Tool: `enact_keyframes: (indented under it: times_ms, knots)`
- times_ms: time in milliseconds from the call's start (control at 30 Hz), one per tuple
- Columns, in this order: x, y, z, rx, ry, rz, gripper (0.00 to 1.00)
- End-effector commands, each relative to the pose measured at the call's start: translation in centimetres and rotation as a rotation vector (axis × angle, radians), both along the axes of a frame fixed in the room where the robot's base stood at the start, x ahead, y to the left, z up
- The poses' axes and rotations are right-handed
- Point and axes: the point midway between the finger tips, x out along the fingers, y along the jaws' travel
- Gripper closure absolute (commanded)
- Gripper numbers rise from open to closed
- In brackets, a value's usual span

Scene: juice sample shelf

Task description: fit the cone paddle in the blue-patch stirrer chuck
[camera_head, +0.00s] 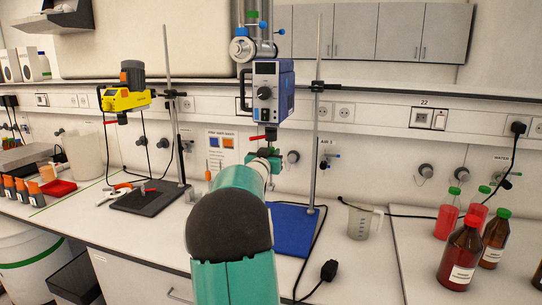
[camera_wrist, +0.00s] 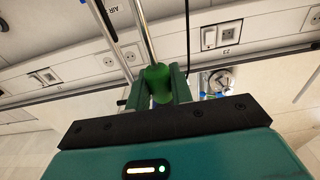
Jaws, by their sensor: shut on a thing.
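The stirrer with the blue side (camera_head: 272,95) hangs on a stand at centre, above a blue base plate (camera_head: 293,228). Its chuck area lies just below the motor, close above my gripper, and is small and partly covered. My gripper (camera_head: 268,160) is below that stirrer, largely behind my own arm. In the wrist view my gripper (camera_wrist: 160,88) is shut on a green piece (camera_wrist: 158,78), with a bright metal rod (camera_wrist: 144,30) in line beyond it. I take the green piece as part of the cone paddle; its cone is not clear. I cannot tell whether the shaft is in the chuck.
A yellow stirrer (camera_head: 124,99) stands at left over a black base (camera_head: 149,198). A thin stand rod (camera_head: 316,150) is right of the blue stirrer. A clear beaker (camera_head: 360,222) and brown bottles (camera_head: 461,252) stand to the right. A black cable crosses the bench.

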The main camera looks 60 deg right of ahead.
Motion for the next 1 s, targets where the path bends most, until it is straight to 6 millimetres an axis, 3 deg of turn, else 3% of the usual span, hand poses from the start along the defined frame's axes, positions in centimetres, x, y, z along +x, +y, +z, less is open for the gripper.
enact_keyframes:
  times_ms: [33, 67, 167, 200, 567, 767, 1000]
  knots:
    - [0.0, 0.0, 0.0, -0.001, -0.001, 0.0, 1.0]
    - [0.0, 0.0, 0.0, -0.001, -0.001, 0.0, 0.74]
    - [0.0, 0.0, 0.0, -0.001, -0.001, 0.0, 0.54]
    - [0.0, 0.0, 0.0, 0.0, -0.001, 0.0, 0.53]
    - [0.0, 0.6, -0.1, 0.001, -0.001, 0.001, 0.53]
    - [-0.4, 3.7, -0.2, 0.001, -0.001, 0.003, 0.53]
    - [-1.3, 9.0, -0.5, 0.0, -0.003, 0.003, 0.53]
